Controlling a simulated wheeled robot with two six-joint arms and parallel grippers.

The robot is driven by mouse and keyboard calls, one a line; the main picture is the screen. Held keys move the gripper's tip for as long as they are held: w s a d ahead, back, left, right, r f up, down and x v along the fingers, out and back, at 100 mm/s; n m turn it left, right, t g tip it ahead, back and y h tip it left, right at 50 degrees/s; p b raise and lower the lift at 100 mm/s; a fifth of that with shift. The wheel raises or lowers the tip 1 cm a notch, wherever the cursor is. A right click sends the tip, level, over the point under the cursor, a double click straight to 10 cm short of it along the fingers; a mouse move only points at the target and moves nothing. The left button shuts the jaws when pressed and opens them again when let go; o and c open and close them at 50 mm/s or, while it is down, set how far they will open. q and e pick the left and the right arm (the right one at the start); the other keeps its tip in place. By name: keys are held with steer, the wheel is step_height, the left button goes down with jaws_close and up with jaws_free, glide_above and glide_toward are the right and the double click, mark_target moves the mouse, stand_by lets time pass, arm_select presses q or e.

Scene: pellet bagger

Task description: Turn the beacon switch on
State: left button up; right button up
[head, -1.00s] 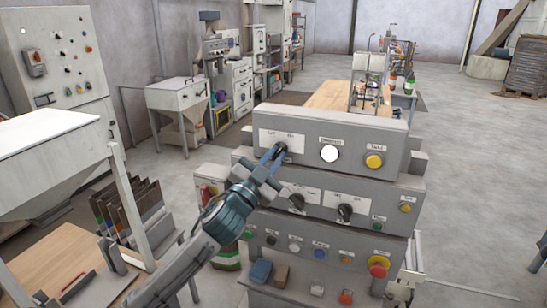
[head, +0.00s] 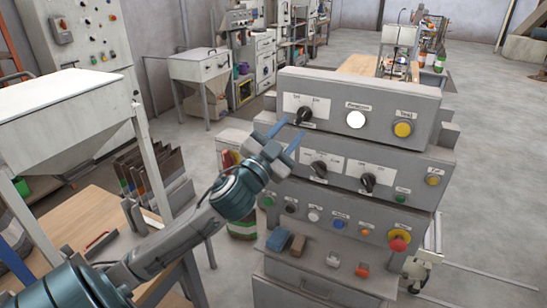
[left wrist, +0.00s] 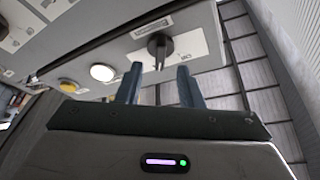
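The black beacon switch knob (head: 303,116) sits on a white plate at the left of the top panel (head: 390,92), with small labels above it. Its grip looks slanted, but I cannot tell surely which label it points at. A round white lamp (head: 356,120) right of it looks bright. My left gripper (head: 285,137) is open and empty, below and left of the knob in the head view. In the left wrist view, the knob (left wrist: 160,46) lies beyond the gap between the open blue fingertips (left wrist: 158,80), apart from them. My right gripper is not in view.
A yellow button (head: 403,129) sits right of the lamp. Lower panels carry two more black knobs (head: 319,169), several small buttons and a red mushroom button (head: 399,242). A white hopper (head: 68,125) and a wooden table (head: 105,222) stand at the left.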

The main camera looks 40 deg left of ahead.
arm_select(q)
steer(key=b+v, duration=0.2)
steer(key=v, duration=0.5)
stand_by(0.6)
